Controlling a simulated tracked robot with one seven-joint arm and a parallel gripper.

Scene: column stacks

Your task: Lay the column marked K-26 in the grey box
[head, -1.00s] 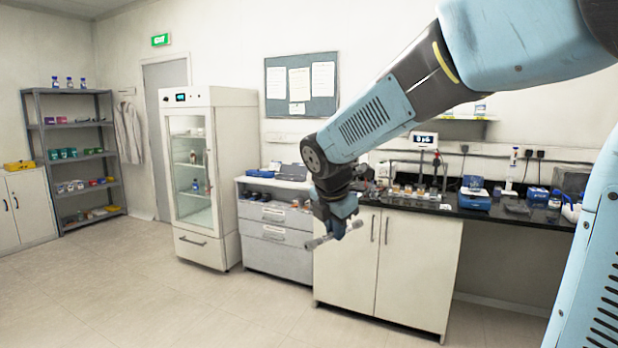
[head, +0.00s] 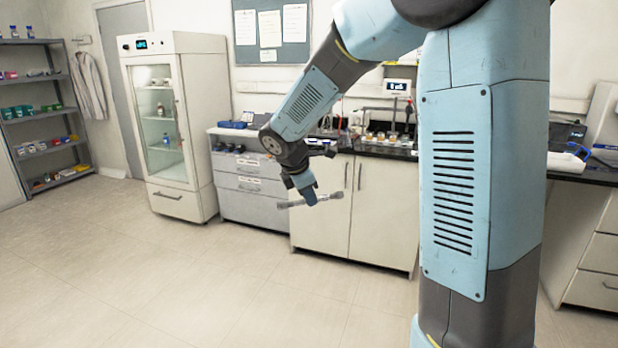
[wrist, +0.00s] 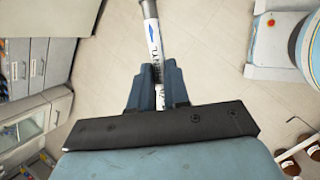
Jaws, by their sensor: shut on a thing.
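My gripper (head: 309,199) is shut on a slim pale column (head: 330,197) with grey ends. The column lies roughly level, sticking out on both sides of the fingers, in the air in front of the bench cupboards. In the wrist view the column (wrist: 152,36) runs up from between my fingers (wrist: 158,88). It carries a blue arrow and part of some print; I cannot read K-26 on it. I cannot make out a grey box in either view.
A black bench (head: 372,149) with several small items stands behind the gripper, above white cupboards (head: 381,215). Grey drawers (head: 250,187) and a glass-door fridge (head: 170,130) stand to the left, shelves (head: 42,110) further left. The pale floor (head: 140,265) in front is clear.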

